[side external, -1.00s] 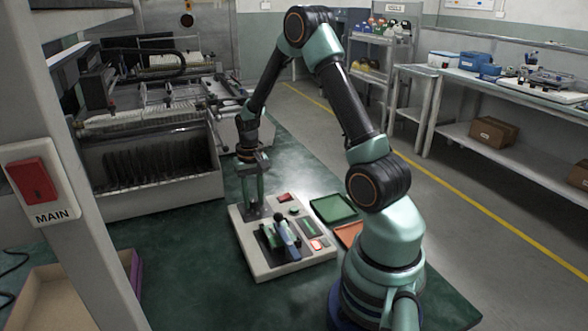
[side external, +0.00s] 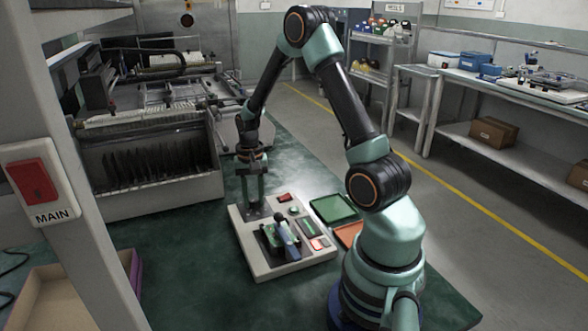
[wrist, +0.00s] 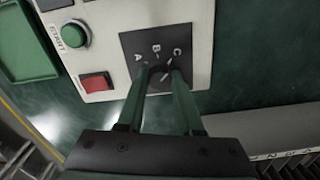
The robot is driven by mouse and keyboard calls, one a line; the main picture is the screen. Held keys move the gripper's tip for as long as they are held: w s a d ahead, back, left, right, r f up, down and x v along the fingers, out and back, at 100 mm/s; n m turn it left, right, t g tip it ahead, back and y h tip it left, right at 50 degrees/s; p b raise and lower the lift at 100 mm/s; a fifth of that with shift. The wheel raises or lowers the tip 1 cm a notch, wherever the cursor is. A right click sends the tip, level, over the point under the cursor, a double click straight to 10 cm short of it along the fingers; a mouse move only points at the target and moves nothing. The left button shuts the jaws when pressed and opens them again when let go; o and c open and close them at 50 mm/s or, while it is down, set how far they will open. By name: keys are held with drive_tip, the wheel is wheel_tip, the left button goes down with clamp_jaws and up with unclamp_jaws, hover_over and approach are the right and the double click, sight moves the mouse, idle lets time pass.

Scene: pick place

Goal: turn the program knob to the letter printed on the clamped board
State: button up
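The program knob (wrist: 163,75) sits on a dark square plate marked A, B and C in the wrist view. A light line on it slants up and right, towards the C side. My gripper (wrist: 163,71) is down over the knob, with one finger on each side and seemingly touching it. In the side view my gripper (side external: 255,200) points down at the back left of the panel (side external: 262,268); the knob is hidden there. The clamped green board (side external: 269,238) lies on the panel under a blue-handled clamp (side external: 286,231). Its printed letter is too small to read.
A red switch (wrist: 95,83) and a green button (wrist: 75,34) sit left of the knob plate in the wrist view. A green tray (side external: 334,208) and an orange tray (side external: 348,235) lie right of the panel. A machine rack (side external: 150,160) stands behind left.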

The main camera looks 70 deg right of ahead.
sight(254, 199)
drive_tip(key=o, duration=0.3)
drive_tip(key=shift+o, duration=0.2)
drive_tip(key=shift+r, duration=0.1)
wheel_tip(254, 199, up, 12)
idle(0.5)
drive_tip(key=s+a+r+n+t, duration=0.2)
drive_tip(key=s+a+r+n, duration=0.1)
drive_tip(key=a, duration=0.7)
drive_tip(key=s+a+r+n+t, duration=0.3)
drive_tip(key=a+r+n, duration=0.3)
drive_tip(key=a+n, duration=0.2)
drive_tip(key=shift+s+a+r+n+t, duration=0.15)
drive_tip(key=shift+s+a+n+t, duration=0.15)
drive_tip(key=shift+s+a, duration=0.6)
